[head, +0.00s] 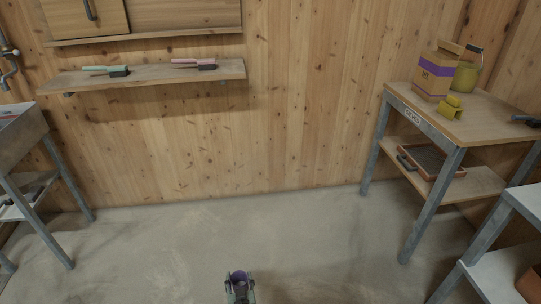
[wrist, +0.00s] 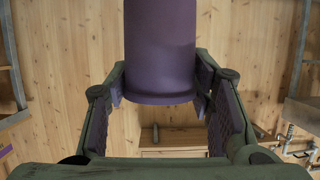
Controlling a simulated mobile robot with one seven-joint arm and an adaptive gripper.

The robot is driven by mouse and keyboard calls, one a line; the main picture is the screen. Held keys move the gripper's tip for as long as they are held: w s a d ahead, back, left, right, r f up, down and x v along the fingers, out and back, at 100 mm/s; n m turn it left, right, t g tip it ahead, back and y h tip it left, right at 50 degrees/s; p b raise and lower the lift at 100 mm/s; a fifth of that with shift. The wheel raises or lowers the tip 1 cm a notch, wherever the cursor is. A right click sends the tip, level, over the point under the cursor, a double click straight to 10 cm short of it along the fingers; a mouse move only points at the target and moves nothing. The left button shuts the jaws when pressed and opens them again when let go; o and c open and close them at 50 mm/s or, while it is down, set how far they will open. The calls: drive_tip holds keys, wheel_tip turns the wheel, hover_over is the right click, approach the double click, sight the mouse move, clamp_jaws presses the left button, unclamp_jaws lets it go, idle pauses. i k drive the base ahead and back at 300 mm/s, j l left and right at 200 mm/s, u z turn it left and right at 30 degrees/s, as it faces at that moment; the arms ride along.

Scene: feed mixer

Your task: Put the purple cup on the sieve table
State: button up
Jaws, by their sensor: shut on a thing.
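The purple cup (wrist: 160,50) is held between the fingers of my gripper (wrist: 160,92) in the wrist view, with a finger at each side of it. In the head view my gripper (head: 239,290) is at the bottom centre, over the floor, and the purple cup (head: 238,276) shows at its tip. The sieve table (head: 478,122) is the wooden-topped table with grey legs at the right, with a small label on its front edge. It is well apart from my gripper. A framed sieve (head: 432,160) lies on its lower shelf.
On the sieve table stand a box with a purple band (head: 434,75), a yellow-green can (head: 467,77), a yellow scoop (head: 451,106) and a dark tool (head: 525,120). A grey metal stand (head: 505,235) is at the lower right. A wall shelf (head: 150,76) holds brushes. The middle floor is clear.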

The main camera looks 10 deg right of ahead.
sight(469, 126)
drive_tip(key=i+j+z, duration=0.1)
drive_tip(key=i+z, duration=0.3)
drive_tip(key=i+j+z, duration=0.3)
drive_tip(key=i+z, duration=0.15)
drive_tip(key=i+j+z, duration=0.25)
drive_tip(key=z, duration=0.25)
drive_tip(key=i+j+z, duration=0.3)
drive_tip(key=z, duration=0.15)
drive_tip(key=j, duration=0.1)
